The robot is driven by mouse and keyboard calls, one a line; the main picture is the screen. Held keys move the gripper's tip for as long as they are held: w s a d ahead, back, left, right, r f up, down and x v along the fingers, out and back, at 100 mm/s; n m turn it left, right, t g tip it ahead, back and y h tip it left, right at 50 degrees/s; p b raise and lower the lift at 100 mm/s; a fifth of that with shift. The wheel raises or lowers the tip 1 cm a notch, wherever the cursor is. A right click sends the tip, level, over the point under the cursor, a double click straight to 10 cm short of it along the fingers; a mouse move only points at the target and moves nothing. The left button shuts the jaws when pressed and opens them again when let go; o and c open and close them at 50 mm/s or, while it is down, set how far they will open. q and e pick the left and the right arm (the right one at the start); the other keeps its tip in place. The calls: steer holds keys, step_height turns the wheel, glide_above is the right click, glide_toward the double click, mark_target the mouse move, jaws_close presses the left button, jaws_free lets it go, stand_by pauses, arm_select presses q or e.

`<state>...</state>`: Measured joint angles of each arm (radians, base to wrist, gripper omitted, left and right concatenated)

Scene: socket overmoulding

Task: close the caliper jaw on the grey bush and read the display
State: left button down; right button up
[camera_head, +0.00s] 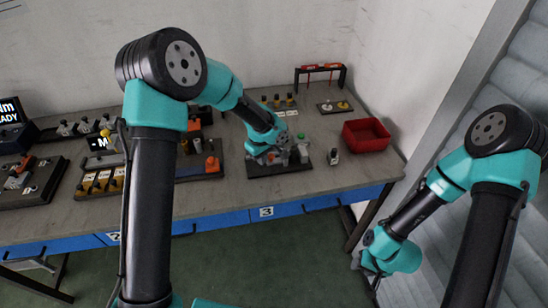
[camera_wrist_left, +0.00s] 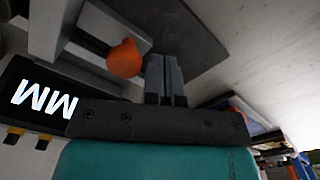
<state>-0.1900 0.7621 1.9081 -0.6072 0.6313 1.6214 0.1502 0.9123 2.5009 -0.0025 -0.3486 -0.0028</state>
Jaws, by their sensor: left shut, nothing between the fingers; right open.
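My left gripper (camera_head: 281,157) is over a dark board (camera_head: 264,170) on the bench. In the left wrist view its two fingers (camera_wrist_left: 164,62) are together with nothing between them. An orange knob (camera_wrist_left: 125,58) is just left of the fingertips; contact is unclear. A black display panel (camera_wrist_left: 40,100) reads "MM", inverted, and shows no number I can read. Grey metal bars (camera_wrist_left: 55,25) above it may be caliper jaws. A small grey cylinder (camera_head: 303,152) stands beside the left gripper; whether it is the bush is unclear. My right gripper (camera_head: 373,281) is open, low in front of the bench.
A red bin (camera_head: 366,135) is at the right end of the bench. A black rack (camera_head: 320,71) with red-handled tools stands behind. A small dark-based piece (camera_head: 333,157) stands near the front edge. An orange block (camera_head: 212,164) is on a board to the left.

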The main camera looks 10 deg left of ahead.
arm_select(q)
steer(key=shift+w+d, duration=0.2)
steer(key=shift+d, duration=0.3)
steer(key=shift+w+d, duration=0.2)
steer(key=shift+d, duration=0.25)
stand_by(1.0)
steer(key=shift+s+a, duration=0.25)
steer(key=shift+a, duration=0.35)
steer(key=shift+r, duration=0.1)
step_height(320, 180, up, 8)
stand_by(1.4)
stand_by(0.3)
